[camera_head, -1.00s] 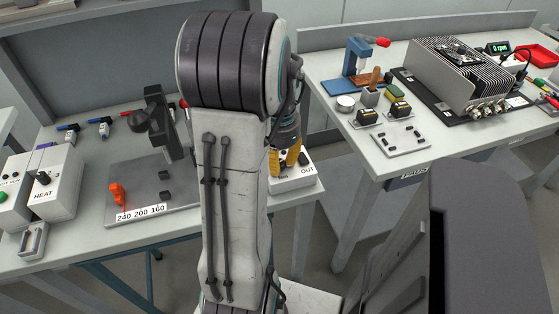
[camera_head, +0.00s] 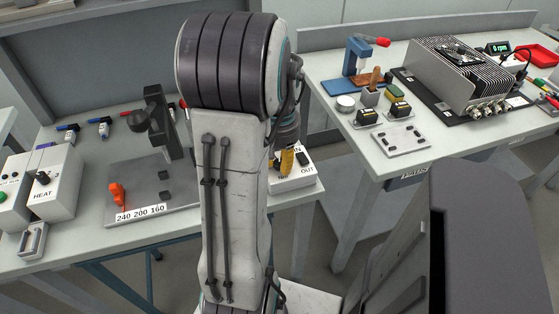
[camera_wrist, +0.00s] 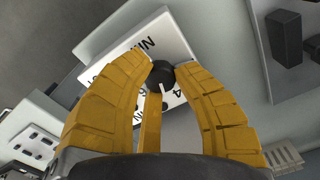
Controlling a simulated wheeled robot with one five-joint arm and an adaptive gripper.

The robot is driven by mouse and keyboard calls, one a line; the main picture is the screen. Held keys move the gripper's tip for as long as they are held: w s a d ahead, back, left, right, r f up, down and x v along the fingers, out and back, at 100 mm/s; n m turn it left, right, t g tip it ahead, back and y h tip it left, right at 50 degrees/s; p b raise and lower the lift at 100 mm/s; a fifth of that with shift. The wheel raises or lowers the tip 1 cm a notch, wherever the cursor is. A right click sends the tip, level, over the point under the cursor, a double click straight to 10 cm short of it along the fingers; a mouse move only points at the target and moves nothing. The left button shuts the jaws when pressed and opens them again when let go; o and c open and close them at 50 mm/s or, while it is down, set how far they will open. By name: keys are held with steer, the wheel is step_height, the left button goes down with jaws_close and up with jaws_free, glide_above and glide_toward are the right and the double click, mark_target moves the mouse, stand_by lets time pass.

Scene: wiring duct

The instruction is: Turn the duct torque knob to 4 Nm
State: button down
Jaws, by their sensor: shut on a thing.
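The duct torque knob (camera_wrist: 160,74) is a small round black knob on the face of a white box (camera_wrist: 125,60) in the wrist view. My gripper (camera_wrist: 163,70) has its yellow fingertips shut on the knob, one on each side. A white pointer line on the knob faces down in the picture. A "4" and part of other lettering show beside it, partly hidden by my fingers, so I cannot tell the exact setting. In the head view, my gripper (camera_head: 287,160) is mostly behind my arm, over the white box (camera_head: 296,184); the knob is hidden there.
A grey plate (camera_head: 150,212) labelled 240 200 160, with an orange part and a dark stand, lies left of the box. A HEAT control box (camera_head: 52,190) stands farther left. The right bench (camera_head: 400,165) holds a blue press and a finned unit.

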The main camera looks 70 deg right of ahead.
mark_target(280, 163)
steer(key=shift+a+f+n, duration=0.1)
steer(key=shift+n, duration=1.5)
steer(key=c, duration=1.2)
jaws_free()
steer(key=shift+c, duration=0.2)
step_height(280, 163, up, 12)
